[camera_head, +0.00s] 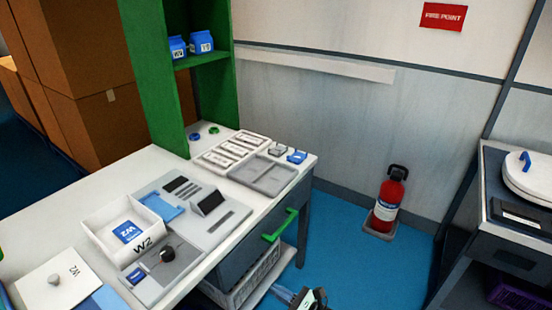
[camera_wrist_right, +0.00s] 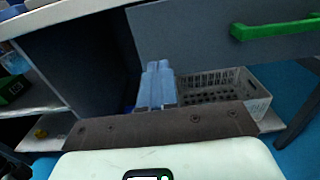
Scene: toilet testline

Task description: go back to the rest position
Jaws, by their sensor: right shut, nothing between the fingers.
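My right gripper (camera_head: 308,297) shows at the bottom edge of the head view, low in front of the workbench and over the blue floor. In the right wrist view its pale blue fingers (camera_wrist_right: 157,84) are together with nothing between them. They point toward the space under the bench, in front of a white basket (camera_wrist_right: 225,90). Most of the right arm is outside the head view. My left gripper is not in view.
The workbench (camera_head: 75,215) carries a white W2 box (camera_head: 95,220), trays and small parts. A drawer with a green handle (camera_head: 281,226) is close to my right gripper. A fire extinguisher (camera_head: 388,200) stands by the wall. Blue floor (camera_head: 350,255) is clear to the right.

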